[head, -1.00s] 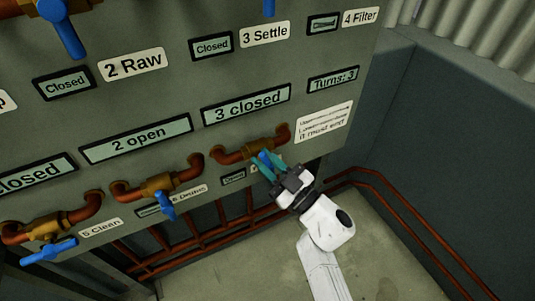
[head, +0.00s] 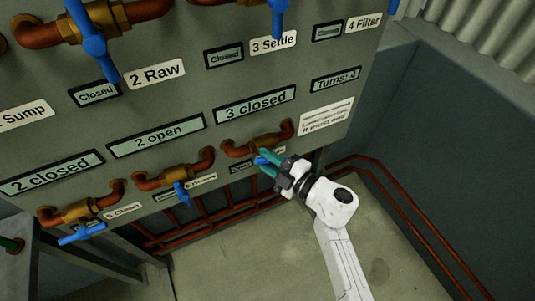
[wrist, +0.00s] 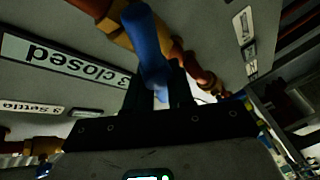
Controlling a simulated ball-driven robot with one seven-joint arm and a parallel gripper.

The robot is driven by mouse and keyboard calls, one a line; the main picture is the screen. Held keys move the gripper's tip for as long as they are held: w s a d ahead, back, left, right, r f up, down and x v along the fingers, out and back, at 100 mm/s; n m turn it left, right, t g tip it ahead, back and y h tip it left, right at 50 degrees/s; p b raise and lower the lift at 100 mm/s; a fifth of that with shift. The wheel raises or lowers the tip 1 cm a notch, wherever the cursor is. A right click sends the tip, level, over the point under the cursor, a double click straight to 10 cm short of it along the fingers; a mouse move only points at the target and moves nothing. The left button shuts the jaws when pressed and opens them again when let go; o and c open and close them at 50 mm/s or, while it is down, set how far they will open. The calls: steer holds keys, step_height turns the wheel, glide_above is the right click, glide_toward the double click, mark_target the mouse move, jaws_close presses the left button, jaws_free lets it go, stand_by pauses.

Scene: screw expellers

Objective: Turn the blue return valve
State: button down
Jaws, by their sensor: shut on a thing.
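In the head view, a valve with a blue lever (head: 262,160) and brass body (head: 264,142) sits on the copper pipe at the right end of the lower row; its small label is partly hidden by my gripper, so I cannot read it. My gripper (head: 267,163), with teal fingers, comes from the right and is shut on this lever. In the wrist view the blue lever (wrist: 148,50) lies between the dark fingers. The display "Turns: 4" (head: 336,80) is above right of the valve, and "3 closed" (head: 254,103) is above it.
Two other blue-lever valves, left (head: 82,233) and middle (head: 181,193), share the lower row. More valves are above, such as the one by "2 Raw" (head: 94,45). Copper pipes (head: 400,210) run along the right wall. The floor (head: 270,250) below is clear.

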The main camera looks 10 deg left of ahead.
steer(key=shift+n, duration=0.3)
steer(key=c, duration=1.1)
jaws_free()
steer(key=p+v, duration=0.1)
steer(key=v, duration=0.9)
steer(key=shift+s+d, duration=0.25)
steer(key=shift+d, duration=0.05)
steer(key=shift+s, duration=0.1)
